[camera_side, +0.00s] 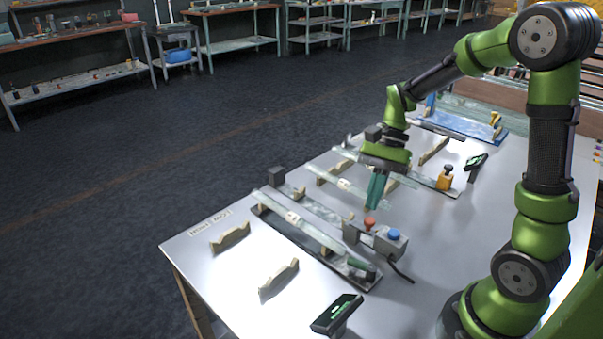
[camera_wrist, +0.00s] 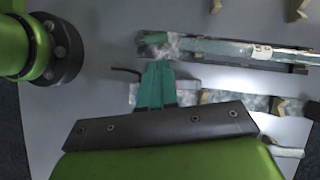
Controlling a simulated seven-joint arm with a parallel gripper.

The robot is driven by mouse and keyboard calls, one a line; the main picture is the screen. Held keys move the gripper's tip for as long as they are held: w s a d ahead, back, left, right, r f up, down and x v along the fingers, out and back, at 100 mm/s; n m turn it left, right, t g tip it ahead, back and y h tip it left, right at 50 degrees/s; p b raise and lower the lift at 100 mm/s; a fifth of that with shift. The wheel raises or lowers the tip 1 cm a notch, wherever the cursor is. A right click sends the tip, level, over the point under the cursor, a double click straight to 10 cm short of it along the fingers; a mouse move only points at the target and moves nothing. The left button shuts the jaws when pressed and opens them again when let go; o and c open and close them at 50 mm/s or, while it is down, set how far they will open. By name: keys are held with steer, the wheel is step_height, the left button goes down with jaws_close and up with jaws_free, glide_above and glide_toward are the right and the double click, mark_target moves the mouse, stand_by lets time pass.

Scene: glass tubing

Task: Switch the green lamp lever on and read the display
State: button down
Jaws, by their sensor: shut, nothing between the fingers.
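My gripper (camera_side: 374,204) has teal fingers pointing down, closed together and empty. They hang above the middle of the table, just behind the grey box with a red button (camera_side: 369,223) and a blue button (camera_side: 393,234). In the wrist view the shut fingers (camera_wrist: 157,66) partly cover things below. A green part (camera_side: 357,263) lies at the near end of the front glass tube (camera_side: 300,228); a green end also shows in the wrist view (camera_wrist: 155,38). I cannot tell if it is the lamp lever. A black display (camera_side: 337,314) with lit green text, too small to read, stands at the front.
A second display (camera_side: 476,162) and an orange box with a black knob (camera_side: 445,179) stand further back. More glass tubes lie on racks behind. Wooden cradles (camera_side: 230,237) stand front left. A black cable (camera_side: 400,272) leaves the grey box.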

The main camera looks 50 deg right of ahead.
steer(key=shift+w+d+f+h, duration=0.2)
steer(key=shift+w+f+h, duration=0.05)
steer(key=shift+f+h, duration=0.3)
steer(key=x, duration=1)
steer(key=shift+w+a, duration=0.1)
steer(key=shift+w, duration=0.05)
